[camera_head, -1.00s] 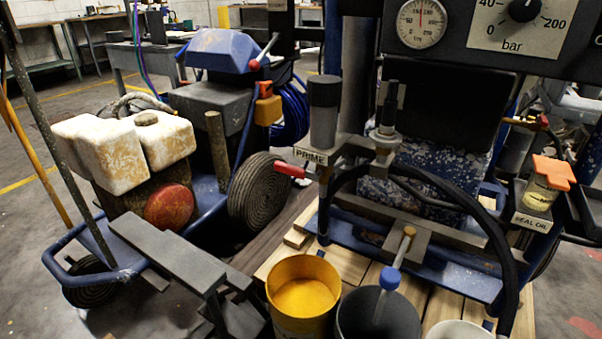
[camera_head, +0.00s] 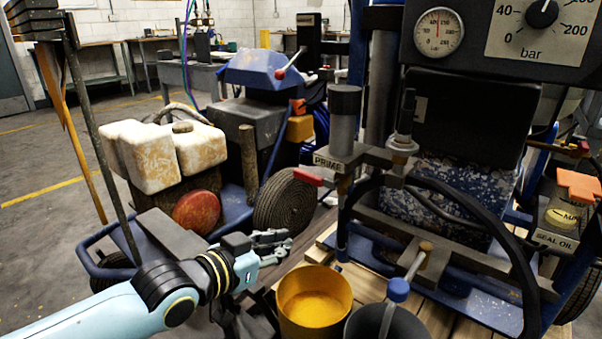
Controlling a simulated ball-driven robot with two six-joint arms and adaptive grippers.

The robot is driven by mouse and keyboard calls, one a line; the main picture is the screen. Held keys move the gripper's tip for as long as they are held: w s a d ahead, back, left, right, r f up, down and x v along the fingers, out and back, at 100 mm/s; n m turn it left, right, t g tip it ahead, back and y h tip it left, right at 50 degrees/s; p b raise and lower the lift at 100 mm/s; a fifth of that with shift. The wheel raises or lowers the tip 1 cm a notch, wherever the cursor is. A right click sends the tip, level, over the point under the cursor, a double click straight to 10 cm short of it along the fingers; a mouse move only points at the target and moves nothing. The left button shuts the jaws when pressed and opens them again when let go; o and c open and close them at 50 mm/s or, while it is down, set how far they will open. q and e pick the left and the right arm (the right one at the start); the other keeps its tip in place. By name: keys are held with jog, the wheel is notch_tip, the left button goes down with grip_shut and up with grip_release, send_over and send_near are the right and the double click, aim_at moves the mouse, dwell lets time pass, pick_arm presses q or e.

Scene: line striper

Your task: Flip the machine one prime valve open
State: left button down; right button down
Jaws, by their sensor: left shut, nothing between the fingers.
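The near machine carries a PRIME label (camera_head: 328,163) on a grey block below a grey cylinder. A red-handled lever, the prime valve handle (camera_head: 307,177), sticks out to the left just under the label. My left gripper (camera_head: 288,240) comes in from the lower left. It is shut and empty, below and a little left of the red handle, apart from it. My right gripper is not in view.
The yellow bucket (camera_head: 314,300) and a dark bucket (camera_head: 388,325) stand in front of the machine. A black hose (camera_head: 480,197) arches over its front. A second machine with a blue cover (camera_head: 262,68) stands behind left. A pressure gauge (camera_head: 438,32) is at upper right.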

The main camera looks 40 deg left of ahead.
aim_at(314, 179)
pick_arm(q)
jog(key=w+a+r+t, duration=0.3)
jog(key=a+r+t, duration=0.2)
jog(key=r+t, duration=0.2)
notch_tip(314, 179, up, 3)
jog(key=shift+f+h, duration=0.15)
jog(key=shift+h, duration=0.15)
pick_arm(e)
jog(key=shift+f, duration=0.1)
pick_arm(q)
jog(key=shift+w, duration=0.1)
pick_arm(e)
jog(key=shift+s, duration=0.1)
